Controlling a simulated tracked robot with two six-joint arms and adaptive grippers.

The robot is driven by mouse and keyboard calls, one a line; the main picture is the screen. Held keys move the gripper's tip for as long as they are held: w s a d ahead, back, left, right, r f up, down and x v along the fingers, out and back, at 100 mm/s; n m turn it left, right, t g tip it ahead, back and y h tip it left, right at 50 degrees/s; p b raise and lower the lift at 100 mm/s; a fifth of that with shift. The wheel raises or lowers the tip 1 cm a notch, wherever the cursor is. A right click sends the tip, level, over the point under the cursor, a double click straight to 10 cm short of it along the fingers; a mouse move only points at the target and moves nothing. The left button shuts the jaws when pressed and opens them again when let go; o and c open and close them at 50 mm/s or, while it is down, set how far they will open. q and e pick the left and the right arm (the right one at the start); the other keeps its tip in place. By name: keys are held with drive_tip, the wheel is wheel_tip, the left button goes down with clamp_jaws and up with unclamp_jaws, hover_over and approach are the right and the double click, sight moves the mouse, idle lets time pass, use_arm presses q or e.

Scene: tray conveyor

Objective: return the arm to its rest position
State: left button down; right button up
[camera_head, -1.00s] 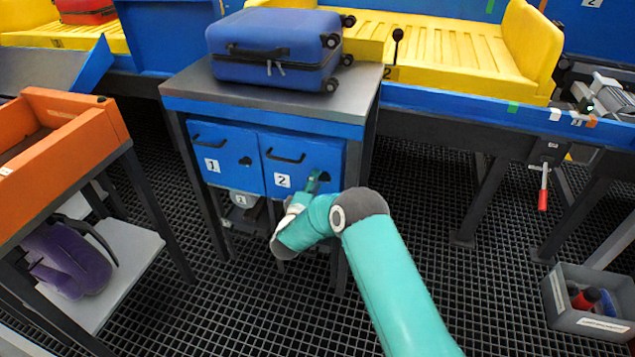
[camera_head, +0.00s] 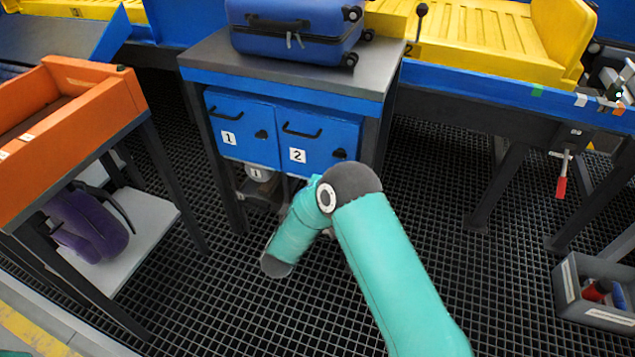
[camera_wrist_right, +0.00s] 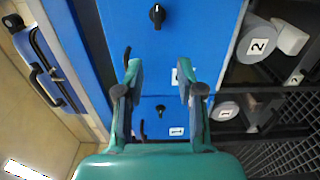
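My right arm (camera_head: 390,270) comes in from the lower right of the head view, its forearm bent down in front of the blue cabinet. Its gripper is hidden behind the forearm there. In the right wrist view my right gripper (camera_wrist_right: 160,88) is open, with nothing between its fingertips; the cabinet's blue doors lie beyond. Door 1 (camera_head: 232,145) and door 2 (camera_head: 298,135) look shut, each with a black handle and a dark knob. My left gripper is in neither view.
A blue suitcase (camera_head: 297,40) lies on the cabinet's grey top (camera_head: 210,55). An orange tray table (camera_head: 95,115) with a purple bag (camera_head: 88,222) below stands at left. A grey bin (camera_head: 570,290) sits at lower right. Open grid floor (camera_head: 215,305) lies between them.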

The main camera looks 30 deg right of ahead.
idle(0.4)
drive_tip(key=s+d+f+n+y, duration=0.1)
drive_tip(key=s+d+f+y, duration=0.15)
drive_tip(key=d+f, duration=0.2)
drive_tip(key=s+a+f+m+g+y, duration=0.2)
drive_tip(key=s+a+f+g+y, duration=0.1)
drive_tip(key=s+a+f+y, duration=0.65)
drive_tip(key=s+a+f+m+g+y, duration=0.35)
drive_tip(key=s+a+m, duration=0.2)
drive_tip(key=s, duration=0.35)
drive_tip(key=s+a+f+m+g+y, duration=0.25)
drive_tip(key=s+a+m+g, duration=0.2)
drive_tip(key=s+a, duration=0.35)
wheel_tip(320, 180, up, 19)
drive_tip(key=s+d+p, duration=0.1)
drive_tip(key=p, duration=1.8)
drive_tip(key=shift+d+r+n, duration=0.15)
drive_tip(key=shift+d+n, duration=0.05)
drive_tip(key=shift+n, duration=0.1)
